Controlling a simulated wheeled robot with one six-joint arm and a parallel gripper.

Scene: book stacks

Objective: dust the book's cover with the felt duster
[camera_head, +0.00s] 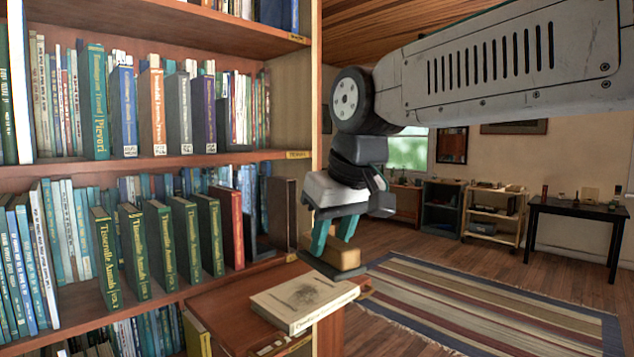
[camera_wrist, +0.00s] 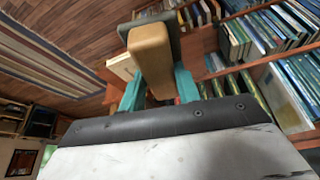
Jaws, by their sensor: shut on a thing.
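The book (camera_head: 305,298) lies flat, cover up, on a small wooden stand in the head view. Its cover is pale with a dark smudged picture. In the wrist view a part of the book (camera_wrist: 122,67) shows to the left of the duster. My gripper (camera_head: 335,238) has teal fingers and is shut on the felt duster. The duster has a tan wooden block (camera_head: 341,258) and a dark felt pad (camera_head: 328,270) under it. It hangs just above and behind the book's far right corner, and I cannot tell if it touches. In the wrist view the duster (camera_wrist: 151,55) sits between the fingers.
A tall bookcase (camera_head: 160,160) full of upright books fills the left. The wooden stand (camera_head: 225,300) projects from its front. A striped rug (camera_head: 480,305) lies on open floor to the right. A dark table (camera_head: 575,210) and low shelves (camera_head: 443,205) stand farther back.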

